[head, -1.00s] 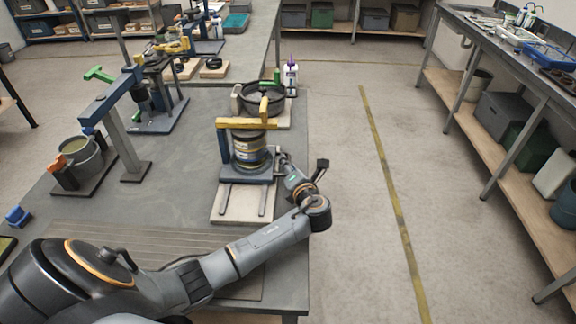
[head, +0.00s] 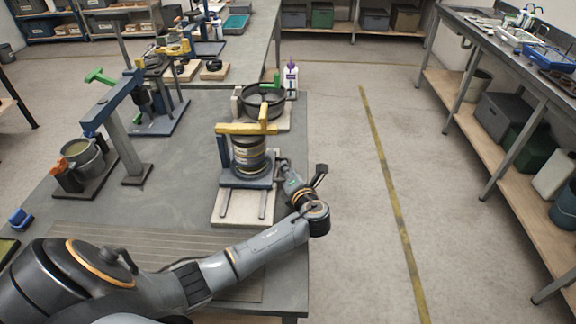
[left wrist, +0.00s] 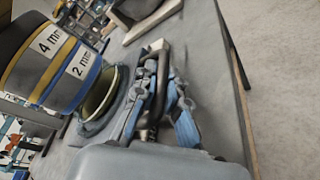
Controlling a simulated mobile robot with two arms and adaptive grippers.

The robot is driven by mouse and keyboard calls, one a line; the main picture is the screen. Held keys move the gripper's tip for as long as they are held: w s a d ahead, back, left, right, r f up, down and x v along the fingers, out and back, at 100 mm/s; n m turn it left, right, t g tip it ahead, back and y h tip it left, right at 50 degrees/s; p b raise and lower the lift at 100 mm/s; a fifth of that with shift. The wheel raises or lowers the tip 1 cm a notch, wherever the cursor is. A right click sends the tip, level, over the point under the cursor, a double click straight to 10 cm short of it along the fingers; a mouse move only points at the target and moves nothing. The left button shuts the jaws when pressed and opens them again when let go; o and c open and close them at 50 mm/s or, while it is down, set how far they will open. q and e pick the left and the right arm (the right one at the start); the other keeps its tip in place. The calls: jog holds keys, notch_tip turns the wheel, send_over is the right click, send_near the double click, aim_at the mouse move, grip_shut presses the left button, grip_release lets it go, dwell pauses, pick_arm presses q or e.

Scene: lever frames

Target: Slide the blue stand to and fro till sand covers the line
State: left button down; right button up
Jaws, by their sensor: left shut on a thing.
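The blue stand (head: 237,181) sits on two rails over a pale base board (head: 233,219) and carries a stack of sieves (head: 249,154) under a yellow clamp bar. In the left wrist view the stack (left wrist: 50,62) shows labels "4 mm" and "2 mm", with a yellowish rimmed pan (left wrist: 101,94) below it. My left gripper (head: 284,163) is at the stand's right side. In the left wrist view the gripper (left wrist: 158,98) is shut on the stand's dark handle (left wrist: 154,62). The sand and the line cannot be made out. My right gripper is out of view.
Behind the stand are a round black sieve (head: 259,103) and a purple-capped bottle (head: 291,80). To the left stand a blue press with a green lever (head: 101,77) and a bucket (head: 84,158). The table's right edge is close beside the stand.

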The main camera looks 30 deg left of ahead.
pick_arm(q)
jog(key=s+d+p, duration=0.2)
jog(key=s+p, duration=0.1)
jog(key=s+d+p, duration=0.1)
jog(key=s+p, duration=0.1)
jog(key=shift+s+d+r, duration=0.15)
jog(key=shift+s+r, duration=0.1)
jog(key=shift+s+d+p, duration=0.2)
jog(key=shift+s+p, duration=0.15)
jog(key=shift+p, duration=0.05)
jog(key=shift+d+f, duration=0.1)
jog(key=shift+f, duration=0.3)
jog(key=c, duration=1.4)
grip_release()
jog(key=shift+s, duration=0.1)
jog(key=shift+c, duration=0.2)
jog(key=shift+o, duration=0.3)
jog(key=shift+s+d, duration=0.1)
jog(key=v, duration=1.2)
jog(key=shift+r, duration=0.25)
